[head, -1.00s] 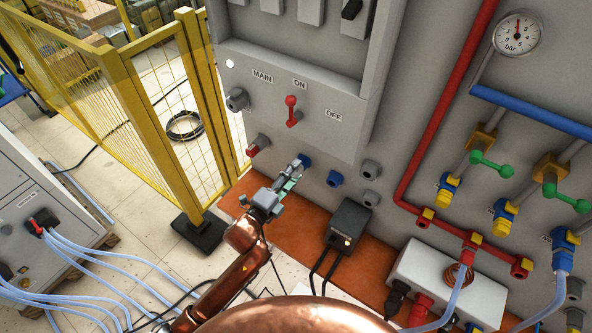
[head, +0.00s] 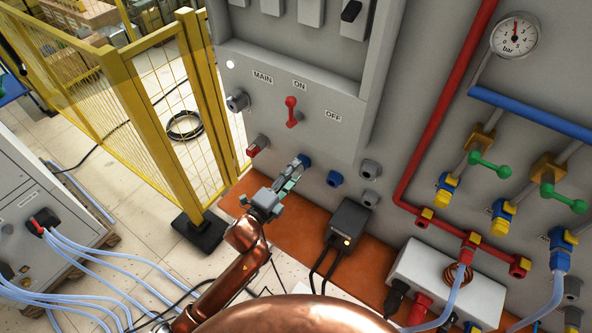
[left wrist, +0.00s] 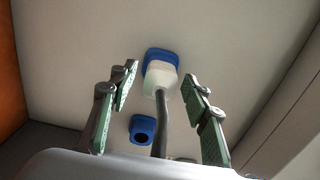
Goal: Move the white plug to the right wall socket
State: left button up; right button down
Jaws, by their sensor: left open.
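The white plug (left wrist: 160,78) sits in a blue wall socket (left wrist: 150,57), its dark cable running toward the camera in the left wrist view. That socket is the left one of two in the head view (head: 304,160); the plug cannot be made out there. The right blue wall socket (head: 334,178) is empty, and it also shows in the left wrist view (left wrist: 142,129). My left gripper (head: 294,172) is in front of the left socket. It is open, its fingers (left wrist: 160,88) on either side of the plug, apart from it. My right gripper is not in view.
A black box (head: 347,222) with cables stands below on the orange strip (head: 290,238). A red-handled main switch (head: 291,110) is above. A yellow fence (head: 160,130) stands left. A copper dome fills the bottom edge.

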pick_arm(q)
jog(key=shift+c, duration=0.2)
dwell(0.3)
grip_shut()
dwell(0.3)
jog(key=shift+s+p, duration=0.1)
jog(key=shift+p, duration=0.2)
jog(key=shift+p+v, duration=1.1)
jog(key=shift+v, duration=1.85)
jog(key=shift+a, duration=0.1)
